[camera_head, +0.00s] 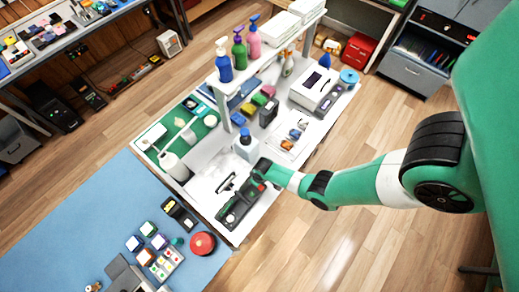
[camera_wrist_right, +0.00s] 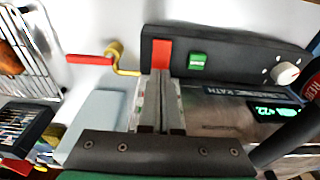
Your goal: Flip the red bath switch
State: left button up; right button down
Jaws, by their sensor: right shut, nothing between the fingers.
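The bath (camera_head: 237,209) is a dark unit on the white bench in the head view. In the right wrist view its dark panel carries the red switch (camera_wrist_right: 161,53), at the left end, beside a green switch (camera_wrist_right: 198,61). My right gripper (camera_wrist_right: 160,76) is shut and empty. Its fingertips point at the red switch and overlap its lower edge in the picture; I cannot tell whether they touch it. In the head view my right gripper (camera_head: 261,170) is at the bath's upper right end, and the switch cannot be made out there. My left gripper is in neither view.
A white knob (camera_wrist_right: 285,74) and a green display (camera_wrist_right: 270,111) are on the bath's right side. A crank with a red handle (camera_wrist_right: 90,60) is left of the panel. A blue-white bottle (camera_head: 246,148) stands close to my right gripper.

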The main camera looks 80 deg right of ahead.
jog(key=shift+f+b, duration=0.55)
jog(key=shift+f, duration=0.1)
notch_tip(320, 180, up, 7)
jog(key=p, duration=0.7)
jog(key=shift+r, duration=0.15)
dwell(0.5)
